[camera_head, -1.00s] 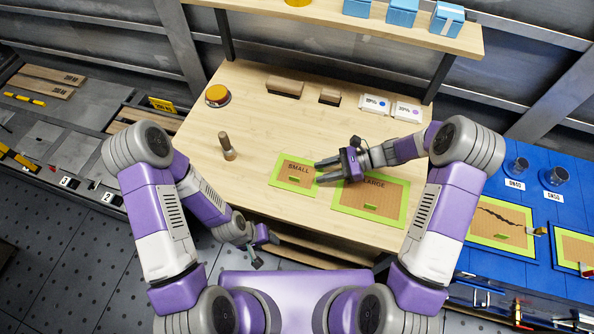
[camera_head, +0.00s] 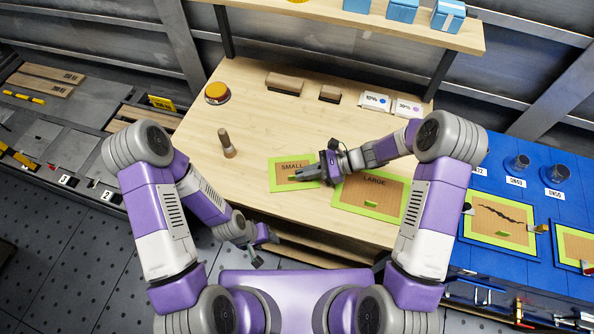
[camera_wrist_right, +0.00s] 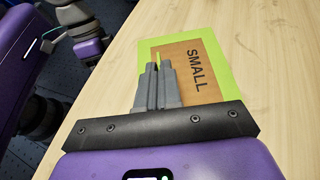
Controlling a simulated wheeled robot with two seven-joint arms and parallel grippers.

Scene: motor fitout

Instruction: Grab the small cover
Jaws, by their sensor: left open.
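The small cover (camera_head: 285,163) is a brown panel marked SMALL, lying flat inside a bright green border on the wooden table. It also shows in the right wrist view (camera_wrist_right: 203,50). My right gripper (camera_head: 297,178) is low over its right and middle part. In the right wrist view its fingers (camera_wrist_right: 158,70) are close together, with the cover's thin green handle (camera_wrist_right: 159,56) between the tips. They look shut on it; the fingers hide most of the handle. My left gripper (camera_head: 267,249) is open and empty, off the table's front edge.
The large cover (camera_head: 372,192) lies just right, under my right arm. A peg-like upright piece (camera_head: 227,145) and an orange-topped button (camera_head: 217,92) stand at left. Brown blocks (camera_head: 285,83) and white labelled boxes (camera_head: 374,101) sit at the back. The table's middle is clear.

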